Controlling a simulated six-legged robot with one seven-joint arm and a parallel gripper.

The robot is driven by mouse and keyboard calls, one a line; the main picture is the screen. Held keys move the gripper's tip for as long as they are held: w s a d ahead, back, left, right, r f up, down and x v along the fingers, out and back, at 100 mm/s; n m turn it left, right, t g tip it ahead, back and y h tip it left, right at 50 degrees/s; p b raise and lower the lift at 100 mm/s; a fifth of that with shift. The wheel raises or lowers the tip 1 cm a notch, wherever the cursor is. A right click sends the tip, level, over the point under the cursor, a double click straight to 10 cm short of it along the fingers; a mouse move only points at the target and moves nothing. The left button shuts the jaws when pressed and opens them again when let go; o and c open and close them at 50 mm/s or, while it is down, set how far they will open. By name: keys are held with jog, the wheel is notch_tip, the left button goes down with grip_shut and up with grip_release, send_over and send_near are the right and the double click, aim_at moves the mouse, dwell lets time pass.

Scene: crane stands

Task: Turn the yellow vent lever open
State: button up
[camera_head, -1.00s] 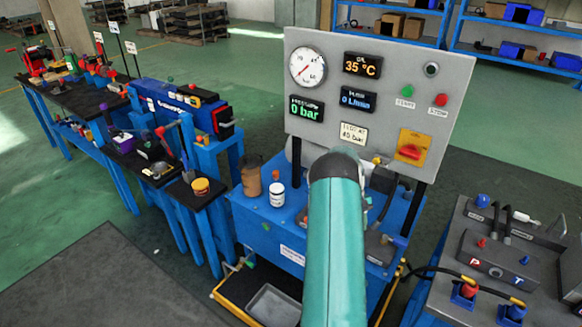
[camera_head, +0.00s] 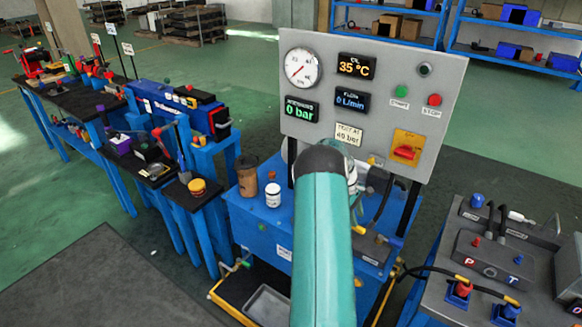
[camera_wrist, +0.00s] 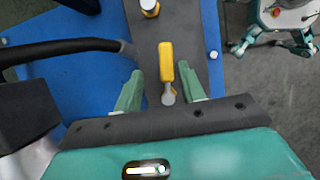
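The yellow vent lever (camera_wrist: 166,62) shows in the wrist view, on a dark grey block or plate on the blue bench. Its yellow handle points toward the top of the picture, and a metal pivot end lies at its lower end. My gripper (camera_wrist: 160,72) is open, with one green finger on each side of the lever in the picture. Gaps show between the lever and both fingers; I cannot tell how far above it they are. In the head view my arm hides the gripper, and I cannot surely make out the lever there.
The blue bench (camera_head: 262,222) carries a gauge panel (camera_head: 375,95) reading 0 bar, with a red-and-yellow switch (camera_head: 406,147). A white jar (camera_head: 273,196) and a brown container (camera_head: 247,176) stand at its left. A black hose (camera_wrist: 60,48) runs left of the lever.

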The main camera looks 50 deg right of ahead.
jog(key=d+v, duration=0.1)
jog(key=v, duration=1)
jog(key=w+a+r+t, duration=0.1)
jog(key=w+a+r, duration=0.2)
jog(key=a+r, duration=0.2)
jog(key=w+a+r+t, duration=0.1)
jog(key=w+a+r, duration=0.1)
jog(key=a+r, duration=0.3)
jog(key=w+a+r+m+t, duration=0.1)
jog(key=w+a+r, duration=0.2)
jog(key=a, duration=0.7)
notch_tip(320, 180, up, 2)
jog(key=shift+w+r+t+h, duration=0.1)
jog(key=shift+w+t+h, duration=0.2)
jog(key=shift+t+h, duration=0.1)
